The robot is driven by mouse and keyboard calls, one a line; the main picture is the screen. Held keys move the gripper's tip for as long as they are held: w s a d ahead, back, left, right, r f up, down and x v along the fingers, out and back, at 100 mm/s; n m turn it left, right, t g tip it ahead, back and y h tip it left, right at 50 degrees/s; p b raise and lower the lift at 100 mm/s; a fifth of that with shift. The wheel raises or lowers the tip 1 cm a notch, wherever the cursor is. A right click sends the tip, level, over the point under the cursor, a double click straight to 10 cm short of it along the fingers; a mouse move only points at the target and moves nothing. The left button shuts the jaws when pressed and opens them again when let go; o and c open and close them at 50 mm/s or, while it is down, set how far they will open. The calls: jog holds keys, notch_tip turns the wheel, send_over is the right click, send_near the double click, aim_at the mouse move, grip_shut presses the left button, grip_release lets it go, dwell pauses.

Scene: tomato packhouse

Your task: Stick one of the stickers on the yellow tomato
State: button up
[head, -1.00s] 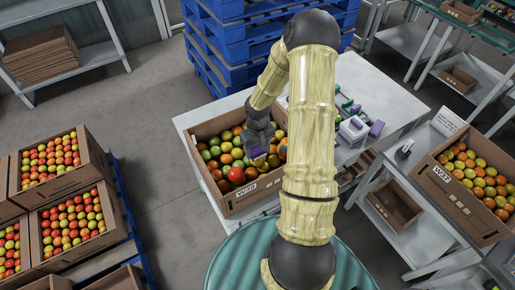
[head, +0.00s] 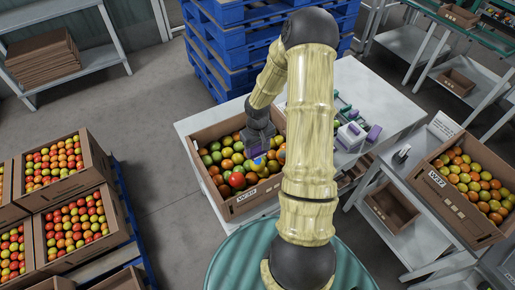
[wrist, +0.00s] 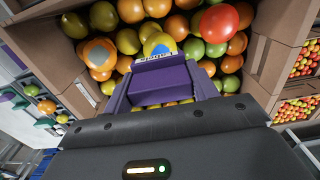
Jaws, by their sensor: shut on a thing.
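My gripper (head: 256,150) hangs over the cardboard crate of tomatoes (head: 222,211). In the wrist view, its purple fingers are shut on a purple block (wrist: 160,84) with a pale front edge. The yellow tomato (wrist: 157,41) lies just beyond that edge. A blue patch shows on its near side, against the block's edge; I cannot tell whether the two touch or whether the patch is stuck on. Yellow and blue also show under the gripper in the head view.
A red tomato (wrist: 220,22) and several green and orange ones crowd the crate. White and purple items (head: 351,133) stand on the white table (head: 375,85) right of my arm. Another tomato crate (head: 436,195) stands further right; blue pallets (head: 228,60) rise behind.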

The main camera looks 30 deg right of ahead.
jog(key=shift+w+a+r+p, duration=0.1)
jog(key=shift+r+p, duration=1)
jog(key=shift+r, duration=0.4)
jog(key=shift+d, duration=0.2)
jog(key=shift+a, duration=0.1)
